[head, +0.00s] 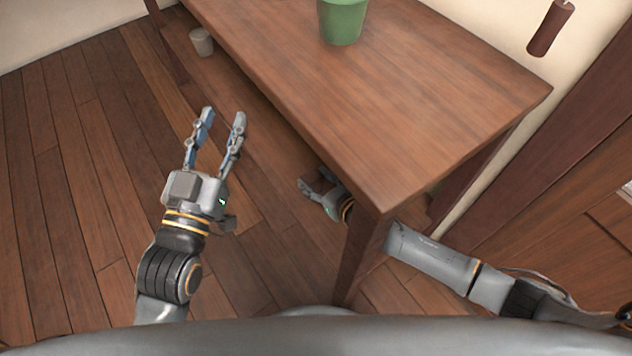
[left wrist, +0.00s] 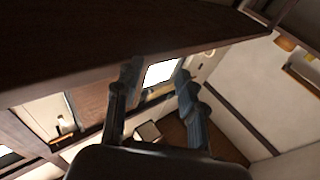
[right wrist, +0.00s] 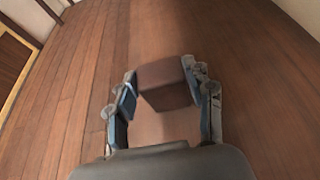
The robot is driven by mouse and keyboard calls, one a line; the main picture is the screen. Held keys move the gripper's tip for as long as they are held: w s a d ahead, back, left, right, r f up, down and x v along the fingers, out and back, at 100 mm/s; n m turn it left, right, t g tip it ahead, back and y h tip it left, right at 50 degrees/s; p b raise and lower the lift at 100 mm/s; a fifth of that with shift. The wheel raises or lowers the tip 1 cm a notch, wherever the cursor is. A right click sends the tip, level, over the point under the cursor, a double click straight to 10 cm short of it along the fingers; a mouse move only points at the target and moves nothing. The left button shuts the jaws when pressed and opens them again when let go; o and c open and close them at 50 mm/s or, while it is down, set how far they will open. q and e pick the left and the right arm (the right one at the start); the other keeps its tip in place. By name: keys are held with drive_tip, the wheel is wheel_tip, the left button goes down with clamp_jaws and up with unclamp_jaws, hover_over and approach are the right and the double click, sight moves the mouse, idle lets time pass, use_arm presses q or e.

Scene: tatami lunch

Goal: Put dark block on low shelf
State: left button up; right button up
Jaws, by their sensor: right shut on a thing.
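The dark block (right wrist: 165,82) is a brown, box-shaped piece between the fingertips of my right gripper in the right wrist view. My right gripper (head: 312,187) is shut on it, with the wooden floor behind. In the head view this gripper is by the near edge of the wooden table, partly hidden by the tabletop, and I cannot make out the block there. My left gripper (head: 223,115) is open and empty, left of the table; its spread fingers also show in the left wrist view (left wrist: 155,85). I cannot clearly identify the low shelf in any view.
The wooden table (head: 400,110) has a corner leg (head: 357,255) between my right gripper and forearm. A green pot (head: 343,20) stands on top. The floor at left is clear.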

use_arm(q)
drive_tip(key=shift+s+r+t, duration=0.1)
drive_tip(key=shift+r+t, duration=0.3)
drive_tip(key=shift+r, duration=0.1)
drive_tip(key=shift+r, duration=0.2)
use_arm(e)
drive_tip(key=shift+f, duration=0.2)
drive_tip(key=o, duration=1.2)
use_arm(q)
drive_tip(key=shift+s+d+r, duration=0.1)
drive_tip(key=shift+r, duration=0.05)
